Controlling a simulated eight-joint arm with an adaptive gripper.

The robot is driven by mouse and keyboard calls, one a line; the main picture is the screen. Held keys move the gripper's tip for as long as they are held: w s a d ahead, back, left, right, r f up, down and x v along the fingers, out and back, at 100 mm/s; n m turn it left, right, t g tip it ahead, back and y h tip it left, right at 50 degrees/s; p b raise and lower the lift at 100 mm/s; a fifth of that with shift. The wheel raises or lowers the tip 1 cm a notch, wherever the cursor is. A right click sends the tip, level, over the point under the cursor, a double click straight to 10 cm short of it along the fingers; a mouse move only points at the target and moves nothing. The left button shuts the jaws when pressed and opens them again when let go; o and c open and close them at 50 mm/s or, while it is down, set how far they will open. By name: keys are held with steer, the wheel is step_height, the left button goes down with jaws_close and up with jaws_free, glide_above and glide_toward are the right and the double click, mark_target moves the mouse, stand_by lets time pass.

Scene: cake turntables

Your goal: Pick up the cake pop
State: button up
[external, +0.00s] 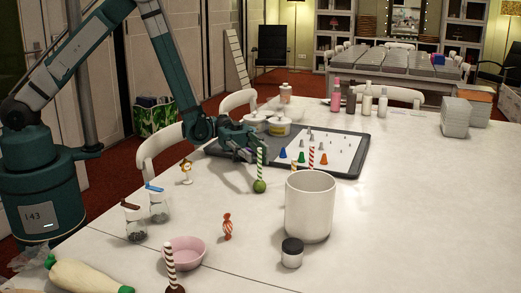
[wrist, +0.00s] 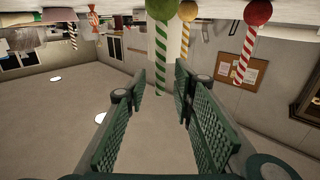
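A green cake pop (external: 260,186) stands ball-down on the white table, its green-and-white striped stick (external: 260,162) pointing up. My gripper (external: 255,150) is at the upper part of this stick in the external view. In the wrist view my gripper (wrist: 161,75) is open, with a textured finger on each side. The green ball (wrist: 162,8) is at the top edge there, and its stick (wrist: 160,60) runs down into the gap between the fingertips. Gaps show on both sides of the stick. A red cake pop (wrist: 256,11) and an orange one (wrist: 188,10) are to the right.
A white mug (external: 310,210) stands right of the green pop. A dark tray (external: 348,173) with small cones lies behind. A wrapped candy (external: 227,227), a pink bowl (external: 185,253), a small jar (external: 292,253) and a brown striped stick (external: 170,262) are in front.

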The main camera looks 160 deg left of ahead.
mark_target(259, 181)
steer(key=shift+w+b, duration=0.3)
steer(key=shift+w, duration=1.25)
jaws_close()
